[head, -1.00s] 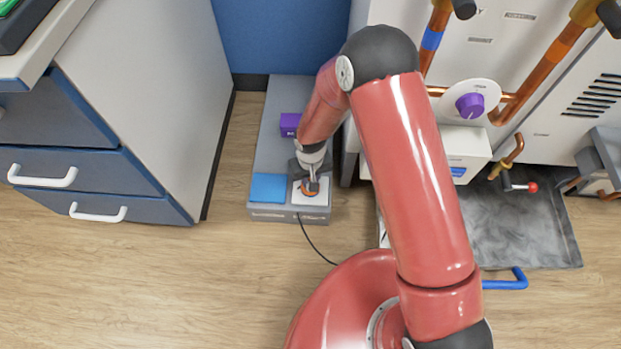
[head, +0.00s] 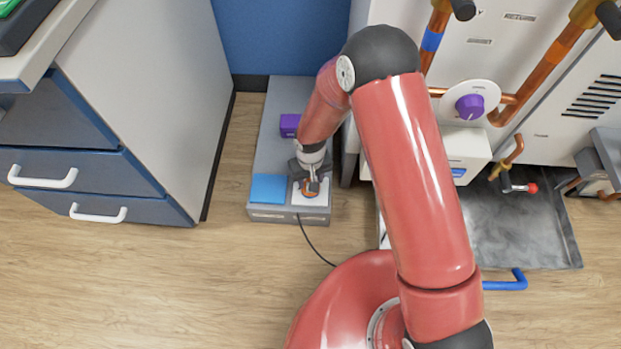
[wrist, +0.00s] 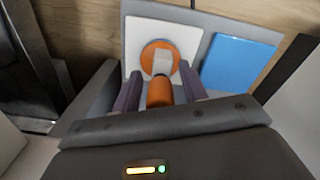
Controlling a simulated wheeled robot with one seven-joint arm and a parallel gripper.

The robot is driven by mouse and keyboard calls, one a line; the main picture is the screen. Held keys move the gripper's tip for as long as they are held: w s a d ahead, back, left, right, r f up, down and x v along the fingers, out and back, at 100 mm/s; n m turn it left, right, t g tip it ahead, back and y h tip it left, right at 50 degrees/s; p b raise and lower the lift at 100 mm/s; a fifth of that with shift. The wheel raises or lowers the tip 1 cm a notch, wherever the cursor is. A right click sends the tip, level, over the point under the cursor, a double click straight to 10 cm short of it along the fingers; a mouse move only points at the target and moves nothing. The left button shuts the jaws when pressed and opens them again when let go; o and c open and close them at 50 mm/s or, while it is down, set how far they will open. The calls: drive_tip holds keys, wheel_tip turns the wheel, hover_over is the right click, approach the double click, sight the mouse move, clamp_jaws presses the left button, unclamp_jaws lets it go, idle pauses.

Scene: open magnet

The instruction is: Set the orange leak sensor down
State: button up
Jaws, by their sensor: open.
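The orange leak sensor (wrist: 160,92) has a round orange base with a pale top and an orange upright part. It rests on the white pad (wrist: 135,33) of a low grey plinth (wrist: 100,84). It also shows small under my gripper in the head view (head: 311,191). My gripper (wrist: 159,82) is open, with one finger on each side of the sensor's upright part. The sensor stands between the fingers. In the head view my gripper (head: 311,180) points down over the pad and hides part of the sensor.
A blue pad (head: 269,188) lies left of the white pad on the plinth, with a purple block (head: 289,125) farther back. A black cable (head: 315,243) runs from the plinth's front over the floor. A drawer cabinet (head: 150,110) stands left; a piped white unit (head: 545,90) stands right.

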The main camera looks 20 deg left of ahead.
wheel_tip(320, 180, up, 11)
drive_tip(key=shift+r+p, duration=0.2)
drive_tip(key=shift+p, duration=0.35)
drive_tip(key=shift+s, duration=0.1)
